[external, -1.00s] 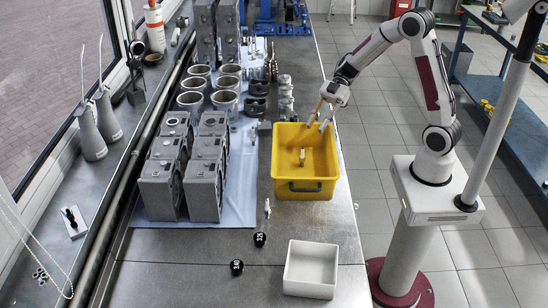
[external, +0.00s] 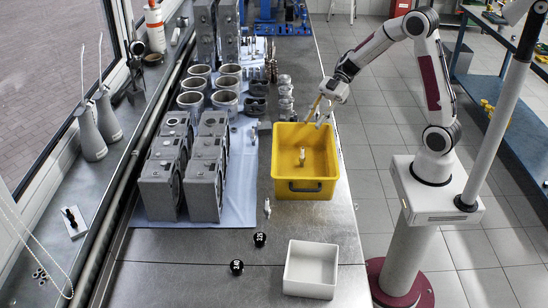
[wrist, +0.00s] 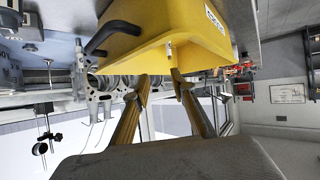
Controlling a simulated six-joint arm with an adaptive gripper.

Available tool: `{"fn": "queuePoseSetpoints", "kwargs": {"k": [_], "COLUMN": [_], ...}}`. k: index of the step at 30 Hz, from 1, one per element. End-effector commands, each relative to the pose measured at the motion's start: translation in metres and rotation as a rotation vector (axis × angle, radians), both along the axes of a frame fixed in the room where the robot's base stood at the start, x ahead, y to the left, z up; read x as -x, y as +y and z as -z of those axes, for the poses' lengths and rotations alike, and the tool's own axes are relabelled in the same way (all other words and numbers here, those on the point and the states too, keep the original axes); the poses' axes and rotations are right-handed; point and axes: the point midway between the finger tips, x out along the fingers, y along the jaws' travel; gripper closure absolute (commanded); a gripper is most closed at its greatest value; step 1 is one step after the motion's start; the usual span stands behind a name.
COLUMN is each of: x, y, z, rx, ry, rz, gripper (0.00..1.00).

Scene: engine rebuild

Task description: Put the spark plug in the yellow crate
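The yellow crate (external: 324,191) stands on the bench near its right edge. Inside it is a small pale upright piece that looks like the spark plug (external: 302,156), apart from my gripper. My gripper (external: 315,119) is over the back part of the crate, its fingers apart and pointing down. In the wrist view the two fingers (wrist: 161,80) are spread with nothing between their tips. The crate (wrist: 150,38) fills the top of that view, and a small pale piece (wrist: 169,49), likely the same plug, shows against it.
Small pale parts lie left of the crate: one (external: 267,208) on the bench, one (external: 254,133) on the blue mat. Grey engine blocks (external: 205,180) and cylinder liners (external: 225,102) stand further left. A white box (external: 311,268) and two black balls (external: 260,239) are in front.

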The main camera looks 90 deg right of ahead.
Motion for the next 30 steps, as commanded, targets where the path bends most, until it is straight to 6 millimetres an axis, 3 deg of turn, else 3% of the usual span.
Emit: {"fn": "queuePoseSetpoints", "kwargs": {"k": [9, 15, 22, 30], "x": [-0.055, -0.075, -0.071, -0.037], "y": [-0.011, -0.026, -0.04, -0.05], "z": [-0.046, -0.086, -0.125, -0.152], "rx": [0.186, 0.294, 0.373, 0.408], "ry": [-0.162, -0.245, -0.28, -0.236], "rz": [0.226, 0.415, 0.627, 0.852], "gripper": [0.75, 0.75, 0.75, 0.75]}}
